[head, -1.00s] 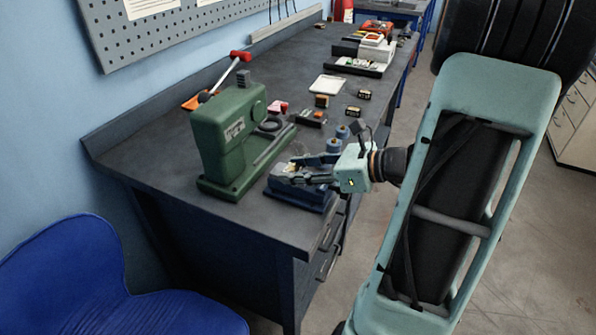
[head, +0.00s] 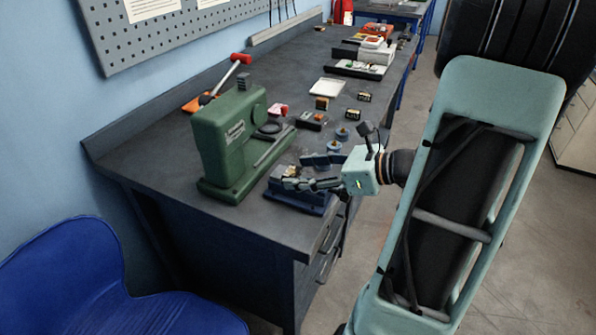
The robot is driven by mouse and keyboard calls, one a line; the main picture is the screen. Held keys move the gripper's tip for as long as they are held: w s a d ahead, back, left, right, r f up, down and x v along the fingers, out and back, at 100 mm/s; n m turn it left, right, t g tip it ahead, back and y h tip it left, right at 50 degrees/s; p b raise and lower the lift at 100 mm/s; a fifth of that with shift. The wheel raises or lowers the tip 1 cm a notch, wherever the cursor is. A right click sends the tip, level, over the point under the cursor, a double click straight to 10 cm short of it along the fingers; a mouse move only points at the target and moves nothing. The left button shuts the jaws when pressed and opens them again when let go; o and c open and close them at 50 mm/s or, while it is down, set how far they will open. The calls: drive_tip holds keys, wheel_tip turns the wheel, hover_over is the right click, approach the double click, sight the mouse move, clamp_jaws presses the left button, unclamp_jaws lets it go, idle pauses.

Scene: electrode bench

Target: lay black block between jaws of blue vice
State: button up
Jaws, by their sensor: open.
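The blue vice (head: 300,203) stands near the front right edge of the bench, beside the green press. My gripper (head: 297,172) comes in from the right, low over the vice, with its two dark fingers spread apart. A small dark shape with pale patches (head: 289,170) shows at the vice's jaws, just beyond the fingertips. It may be the black block, but it is too small to tell, and so is how it sits in the jaws. The fingers hide part of the vice. I see nothing held between them.
The green press (head: 228,150) stands just left of the vice. Blue round pieces (head: 341,134) and several small dark blocks (head: 353,113) lie behind my gripper. A white sheet (head: 327,86) and a black tray (head: 358,69) are farther back. A blue chair (head: 70,270) is front left.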

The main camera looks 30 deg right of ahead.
drive_tip(key=p+v, duration=0.1)
drive_tip(key=v, duration=0.9)
drive_tip(key=shift+s+d+r, duration=0.1)
drive_tip(key=shift+s+d, duration=0.15)
